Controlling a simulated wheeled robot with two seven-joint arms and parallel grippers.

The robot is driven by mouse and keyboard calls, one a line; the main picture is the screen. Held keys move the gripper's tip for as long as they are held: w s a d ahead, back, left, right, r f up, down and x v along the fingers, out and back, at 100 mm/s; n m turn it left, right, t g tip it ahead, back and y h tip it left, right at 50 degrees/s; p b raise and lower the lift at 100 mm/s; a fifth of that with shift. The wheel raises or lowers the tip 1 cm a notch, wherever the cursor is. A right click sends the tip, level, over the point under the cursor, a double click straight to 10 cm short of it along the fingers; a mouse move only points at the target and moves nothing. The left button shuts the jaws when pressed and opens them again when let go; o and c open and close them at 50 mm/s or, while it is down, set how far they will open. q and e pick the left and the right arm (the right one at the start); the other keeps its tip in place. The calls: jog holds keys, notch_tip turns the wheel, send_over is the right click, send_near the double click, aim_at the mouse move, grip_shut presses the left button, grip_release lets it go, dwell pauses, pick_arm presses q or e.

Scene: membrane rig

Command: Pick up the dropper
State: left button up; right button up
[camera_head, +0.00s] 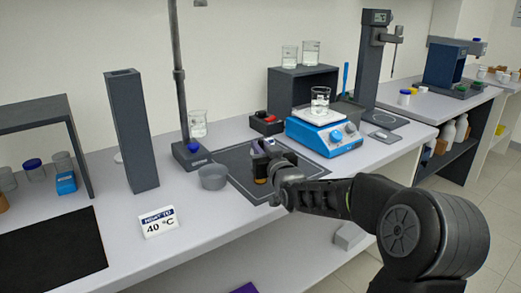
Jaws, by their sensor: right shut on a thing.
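My right gripper (268,163) is over the dark mat (238,163) on the bench, its arm coming in from the right. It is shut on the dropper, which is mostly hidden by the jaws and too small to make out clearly. My left gripper is not in view.
A grey bowl (213,177) is left of the gripper. A stand (190,154) rises behind it. A blue hotplate (324,138) carries a beaker (320,100) at the right. A 40 °C sign (159,222) stands near the front edge. The bench between sign and bowl is clear.

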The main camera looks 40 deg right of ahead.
notch_tip(320, 180, up, 10)
dwell(0.5)
dwell(0.5)
dwell(0.3)
jog(key=shift+r, duration=0.1)
